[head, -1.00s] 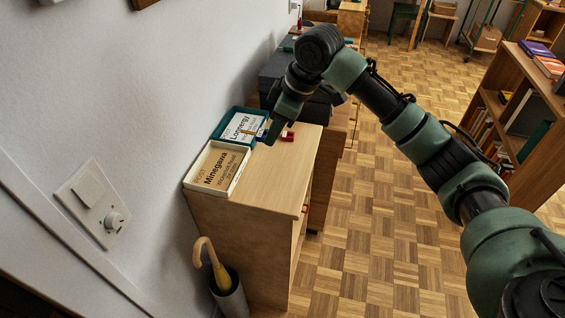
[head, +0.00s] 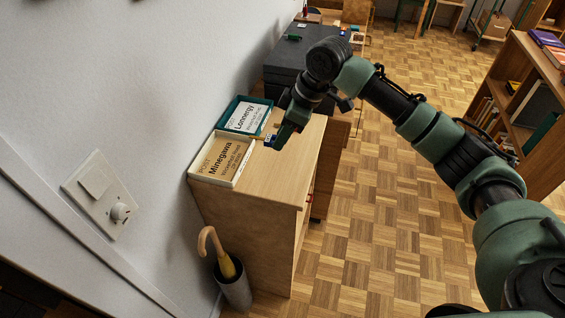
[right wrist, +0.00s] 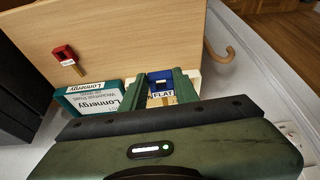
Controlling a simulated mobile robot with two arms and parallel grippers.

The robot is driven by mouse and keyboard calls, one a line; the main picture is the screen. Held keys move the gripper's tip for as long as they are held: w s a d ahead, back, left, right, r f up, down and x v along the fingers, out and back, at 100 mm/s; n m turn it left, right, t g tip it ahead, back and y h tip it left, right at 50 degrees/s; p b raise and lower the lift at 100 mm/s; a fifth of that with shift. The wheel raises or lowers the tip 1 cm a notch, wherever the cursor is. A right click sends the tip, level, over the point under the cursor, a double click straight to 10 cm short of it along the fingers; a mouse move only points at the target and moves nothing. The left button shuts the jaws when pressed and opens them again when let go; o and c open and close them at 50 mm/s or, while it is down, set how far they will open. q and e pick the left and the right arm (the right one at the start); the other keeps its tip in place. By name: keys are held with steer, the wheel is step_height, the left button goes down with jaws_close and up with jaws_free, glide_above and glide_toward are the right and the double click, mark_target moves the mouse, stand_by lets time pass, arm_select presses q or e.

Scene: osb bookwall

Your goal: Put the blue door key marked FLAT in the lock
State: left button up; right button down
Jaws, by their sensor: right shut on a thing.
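The blue key tag marked FLAT (right wrist: 160,76) is between the fingers of my right gripper (right wrist: 160,92) in the right wrist view, with a brass-coloured part below it. My right gripper also shows in the head view (head: 274,146), shut on the key, over the cabinet top beside the two trays. Only a small blue patch of the key (head: 269,140) shows there. I cannot make out a lock in either view. My left gripper is not in view.
A red key tag (right wrist: 64,54) lies on the cabinet top (head: 273,179). A teal Lonnergy tray (head: 265,121) and a white Minegawa tray (head: 239,177) stand by the wall. A dark box (head: 287,64) is behind. An umbrella stand (head: 236,292) is in front.

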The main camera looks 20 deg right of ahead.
glide_above(278, 172)
steer(key=d, duration=0.1)
steer(key=f, duration=0.7)
steer(key=shift+s+p, duration=0.3)
steer(key=shift+s, duration=0.05)
step_height(278, 172, down, 3)
steer(key=shift+p, duration=0.85)
steer(key=shift+f, duration=0.25)
steer(key=shift+f, duration=0.2)
steer(key=c, duration=1.1)
jaws_free()
steer(key=shift+o, duration=0.2)
